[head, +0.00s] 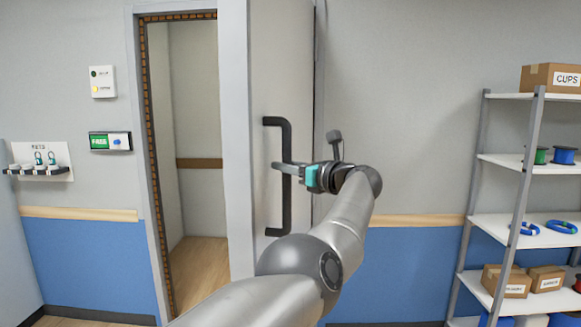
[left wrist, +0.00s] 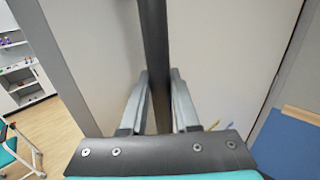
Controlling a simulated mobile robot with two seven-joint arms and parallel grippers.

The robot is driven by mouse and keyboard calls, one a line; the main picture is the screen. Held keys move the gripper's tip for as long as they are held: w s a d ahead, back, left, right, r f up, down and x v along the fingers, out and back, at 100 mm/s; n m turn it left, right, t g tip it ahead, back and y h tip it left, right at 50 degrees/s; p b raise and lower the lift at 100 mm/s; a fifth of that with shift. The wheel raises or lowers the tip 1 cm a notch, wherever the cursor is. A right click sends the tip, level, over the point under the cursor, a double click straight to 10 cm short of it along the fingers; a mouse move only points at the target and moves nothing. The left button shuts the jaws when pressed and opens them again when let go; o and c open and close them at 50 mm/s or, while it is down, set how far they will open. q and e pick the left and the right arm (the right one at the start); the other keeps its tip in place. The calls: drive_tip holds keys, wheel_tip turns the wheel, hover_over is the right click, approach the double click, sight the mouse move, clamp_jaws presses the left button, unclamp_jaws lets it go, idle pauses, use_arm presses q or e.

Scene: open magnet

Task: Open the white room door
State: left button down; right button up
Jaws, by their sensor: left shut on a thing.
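The white room door (head: 274,75) stands ajar, its near edge out from the frame, with an open gap to its left. A dark vertical bar handle (head: 287,200) is fixed to its face. My left gripper (head: 281,165) is shut on the handle at about mid-height, its fingers reaching across the bar from the right. In the left wrist view the handle (left wrist: 154,35) runs between the two fingers of the left gripper (left wrist: 160,95). My right gripper is not in view.
The doorway (head: 195,110) shows a wooden floor inside. A shelf rack (head: 510,160) with boxes and spools stands at the right.

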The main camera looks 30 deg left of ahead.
use_arm(q)
drive_tip(key=c, duration=1.1)
unclamp_jaws()
drive_tip(key=shift+r, duration=0.15)
drive_tip(key=o, duration=0.4)
drive_tip(key=shift+w+d, duration=0.15)
drive_tip(key=shift+d, duration=0.05)
drive_tip(key=shift+o, duration=0.2)
drive_tip(key=shift+d, duration=0.15)
drive_tip(key=b+v, duration=0.4)
drive_tip(key=v, duration=1.1)
drive_tip(key=shift+b, duration=0.4)
